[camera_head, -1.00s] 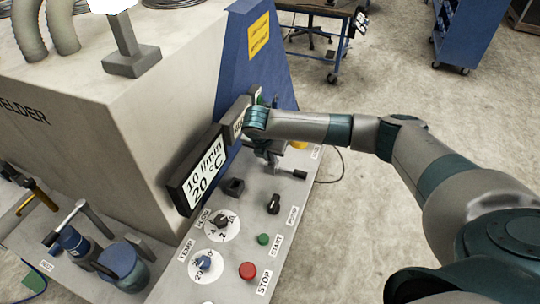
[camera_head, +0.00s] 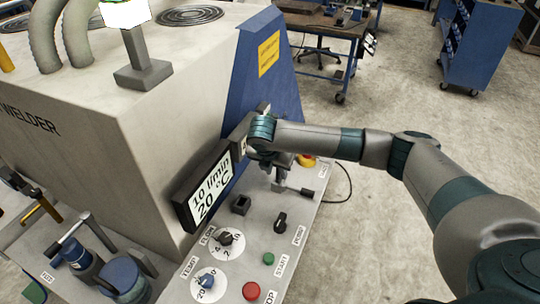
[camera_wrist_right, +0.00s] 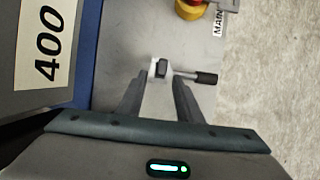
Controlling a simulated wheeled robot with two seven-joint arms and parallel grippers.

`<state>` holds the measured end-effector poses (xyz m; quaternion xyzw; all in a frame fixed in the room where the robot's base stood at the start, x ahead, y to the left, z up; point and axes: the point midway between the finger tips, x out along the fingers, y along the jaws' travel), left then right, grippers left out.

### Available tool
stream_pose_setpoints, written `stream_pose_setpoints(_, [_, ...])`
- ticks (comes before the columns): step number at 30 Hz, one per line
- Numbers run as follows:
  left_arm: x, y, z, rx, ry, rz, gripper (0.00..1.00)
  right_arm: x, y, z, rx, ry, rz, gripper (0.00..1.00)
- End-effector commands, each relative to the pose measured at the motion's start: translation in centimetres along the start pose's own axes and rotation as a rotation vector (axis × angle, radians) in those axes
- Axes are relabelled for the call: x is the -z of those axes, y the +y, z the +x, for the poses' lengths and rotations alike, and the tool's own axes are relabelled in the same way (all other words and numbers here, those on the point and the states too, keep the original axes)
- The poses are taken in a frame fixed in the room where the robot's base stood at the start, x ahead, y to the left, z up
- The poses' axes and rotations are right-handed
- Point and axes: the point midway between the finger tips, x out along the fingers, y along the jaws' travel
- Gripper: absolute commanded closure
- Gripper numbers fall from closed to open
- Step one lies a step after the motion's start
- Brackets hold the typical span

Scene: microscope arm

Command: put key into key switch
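My right gripper (camera_head: 272,178) reaches down over the control panel; in the right wrist view (camera_wrist_right: 160,80) its two fingers stand apart. Ahead of and between the fingertips is a small dark block on a metal piece (camera_wrist_right: 160,67), with a metal rod running right to a black grip (camera_wrist_right: 206,77). The black grip also shows in the head view (camera_head: 307,192). I cannot tell whether this piece is the key or the key switch, or whether the fingers touch it. A dark square block (camera_head: 241,204) sits on the panel nearer me. My left gripper is out of view.
The display (camera_head: 210,188) stands close left of the gripper. A red and yellow knob (camera_head: 307,160) is beyond it. A black knob (camera_head: 281,221), a green button (camera_head: 268,258), a red button (camera_head: 251,291) and two dials are nearer. Open floor lies right.

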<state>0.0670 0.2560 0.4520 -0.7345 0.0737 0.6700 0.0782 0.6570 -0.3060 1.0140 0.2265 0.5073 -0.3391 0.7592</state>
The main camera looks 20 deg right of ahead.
Motion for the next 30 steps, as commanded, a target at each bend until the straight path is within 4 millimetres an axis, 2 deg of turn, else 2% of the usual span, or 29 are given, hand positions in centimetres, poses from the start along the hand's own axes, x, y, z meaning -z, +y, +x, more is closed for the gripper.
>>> stream_pose_setpoints(6, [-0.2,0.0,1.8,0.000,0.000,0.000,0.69,0.1,0.2,-4.1,-0.005,-0.003,-0.001,0.68])
stream_pose_setpoints(18, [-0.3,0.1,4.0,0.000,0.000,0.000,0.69,0.1,0.1,-11.6,-0.005,-0.002,-0.001,0.68])
stream_pose_setpoints(24, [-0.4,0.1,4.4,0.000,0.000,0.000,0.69,0.1,0.1,-13.4,-0.001,-0.001,0.000,0.68])
stream_pose_setpoints(30, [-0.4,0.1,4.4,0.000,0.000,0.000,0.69,0.1,0.0,-13.8,-0.001,0.000,0.000,0.68])
